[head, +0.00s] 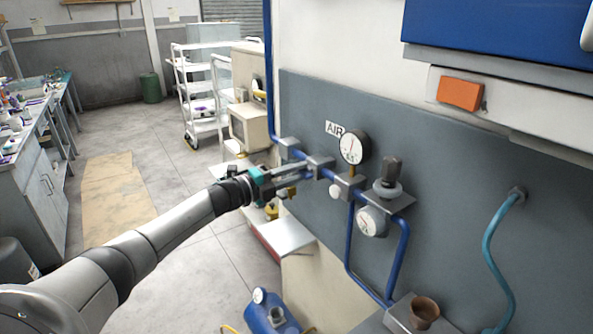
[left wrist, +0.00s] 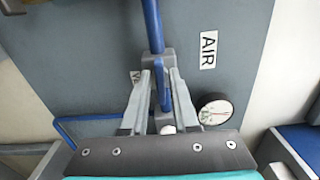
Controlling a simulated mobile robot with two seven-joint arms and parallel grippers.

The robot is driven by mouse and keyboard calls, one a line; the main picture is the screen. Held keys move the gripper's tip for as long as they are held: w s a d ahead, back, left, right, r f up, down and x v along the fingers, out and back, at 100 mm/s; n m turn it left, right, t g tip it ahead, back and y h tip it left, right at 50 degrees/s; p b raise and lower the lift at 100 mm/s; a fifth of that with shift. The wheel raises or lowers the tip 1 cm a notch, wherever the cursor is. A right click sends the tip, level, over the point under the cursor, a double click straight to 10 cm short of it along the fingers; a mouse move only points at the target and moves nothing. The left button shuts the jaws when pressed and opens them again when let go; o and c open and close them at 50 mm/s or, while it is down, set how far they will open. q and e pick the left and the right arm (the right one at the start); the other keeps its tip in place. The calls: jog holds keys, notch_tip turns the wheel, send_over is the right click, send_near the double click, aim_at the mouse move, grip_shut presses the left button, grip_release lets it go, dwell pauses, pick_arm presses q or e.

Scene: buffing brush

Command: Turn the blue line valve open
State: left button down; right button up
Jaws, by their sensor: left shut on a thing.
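The blue line (head: 271,75) comes down the wall and runs right along the grey panel, through several grey blocks, beneath the AIR label (head: 334,129). My left gripper (head: 303,173) is at this line, left of and below the pressure gauge (head: 354,147). The fingers hide part of the valve, and I cannot tell how far the handle is turned. My right gripper is not in view.
A regulator with a dark knob (head: 390,172) and a second gauge (head: 372,221) sit right of my gripper. A teal hose (head: 489,250) hangs at the right.

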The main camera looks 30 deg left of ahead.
pick_arm(q)
jog(key=shift+n, duration=0.4)
jog(key=c, duration=0.9)
grip_release()
jog(key=shift+s, duration=0.1)
jog(key=v, duration=1.5)
jog(key=shift+b, duration=0.35)
jog(key=shift+f, duration=0.1)
